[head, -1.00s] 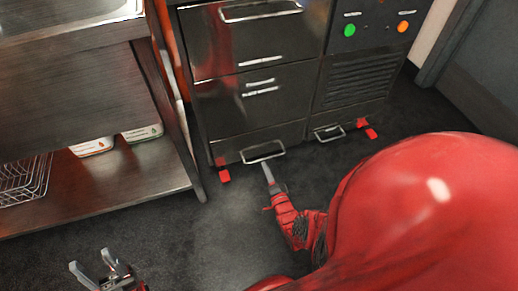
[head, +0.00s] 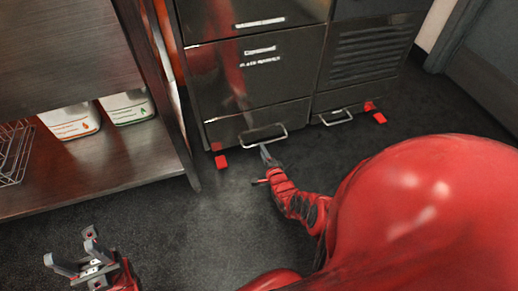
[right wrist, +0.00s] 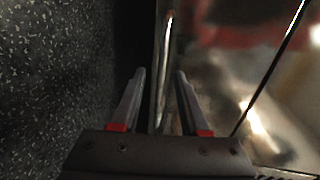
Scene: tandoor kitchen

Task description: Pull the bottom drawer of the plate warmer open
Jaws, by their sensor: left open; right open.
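The plate warmer (head: 285,80) is a dark steel cabinet with stacked drawers. Its bottom drawer (head: 228,129) is low and looks shut, with a bright bar handle (head: 282,132) on its front. My right gripper (head: 264,149) is open at this handle, just in front of it near the floor. In the right wrist view, a shiny bar, which looks like the handle (right wrist: 165,60), runs between the two open fingers of my right gripper (right wrist: 159,73). I cannot tell whether they touch it. My left gripper (head: 76,250) is open and empty above the floor at lower left.
A steel shelf unit (head: 90,180) stands left of the warmer, holding white tubs (head: 70,122) and a wire basket (head: 14,150). A second small handle (head: 337,118) sits right of the bottom drawer. Red feet (head: 221,162) stand under the cabinet. Dark floor lies clear in front.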

